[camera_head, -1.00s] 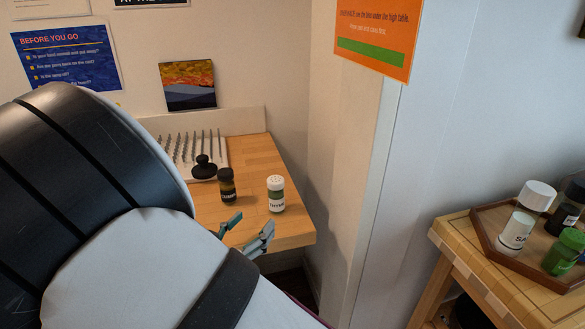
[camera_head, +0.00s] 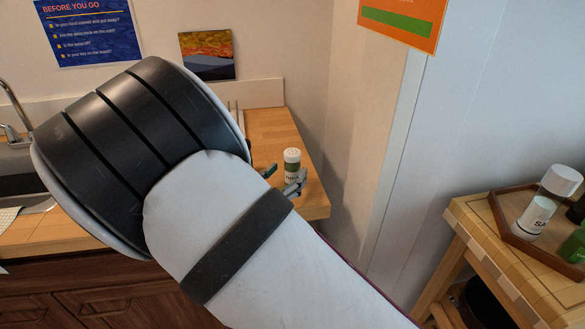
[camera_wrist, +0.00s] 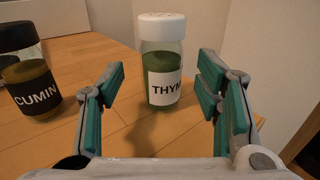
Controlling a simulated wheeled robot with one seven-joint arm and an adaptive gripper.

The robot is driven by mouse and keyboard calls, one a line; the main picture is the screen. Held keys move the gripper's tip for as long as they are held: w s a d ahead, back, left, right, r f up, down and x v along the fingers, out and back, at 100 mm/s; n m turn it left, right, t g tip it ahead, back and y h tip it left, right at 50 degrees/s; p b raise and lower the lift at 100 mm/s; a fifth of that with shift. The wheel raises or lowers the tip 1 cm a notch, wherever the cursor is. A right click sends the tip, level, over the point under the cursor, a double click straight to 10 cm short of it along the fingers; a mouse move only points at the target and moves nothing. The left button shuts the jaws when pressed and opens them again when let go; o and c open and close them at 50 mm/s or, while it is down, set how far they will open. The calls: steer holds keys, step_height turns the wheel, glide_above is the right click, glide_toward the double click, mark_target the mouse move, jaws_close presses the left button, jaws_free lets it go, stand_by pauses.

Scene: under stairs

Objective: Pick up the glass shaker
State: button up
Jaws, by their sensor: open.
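A glass shaker with a white perforated lid, green contents and a label reading THYM (camera_wrist: 163,62) stands upright on the wooden counter in the wrist view. It also shows in the head view (camera_head: 292,157), near the counter's right end. My gripper (camera_wrist: 161,80) is open, one finger to each side of the shaker in the picture, with the shaker seemingly just ahead of the fingertips. In the head view my gripper (camera_head: 284,178) is partly hidden behind my arm. A CUMIN jar (camera_wrist: 30,78) with a dark lid stands to the left, beyond the left finger.
The counter (camera_head: 312,200) ends just right of the shaker, near a wall. My arm hides much of the counter. A sink (camera_head: 20,165) is at the left. A separate wooden table at the right holds a tray (camera_head: 510,225) with several shakers.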

mark_target(289, 160)
steer(key=x, duration=0.3)
steer(key=shift+w+d, duration=0.1)
steer(key=c, duration=1.3)
steer(key=shift+c, duration=0.2)
steer(key=shift+r, duration=0.2)
steer(key=shift+r, duration=0.25)
step_height(289, 160, up, 3)
steer(key=s+r, duration=0.1)
steer(key=s, duration=1.5)
steer(key=shift+d+p, duration=0.2)
steer(key=shift+p, duration=0.25)
steer(key=shift+r, duration=0.1)
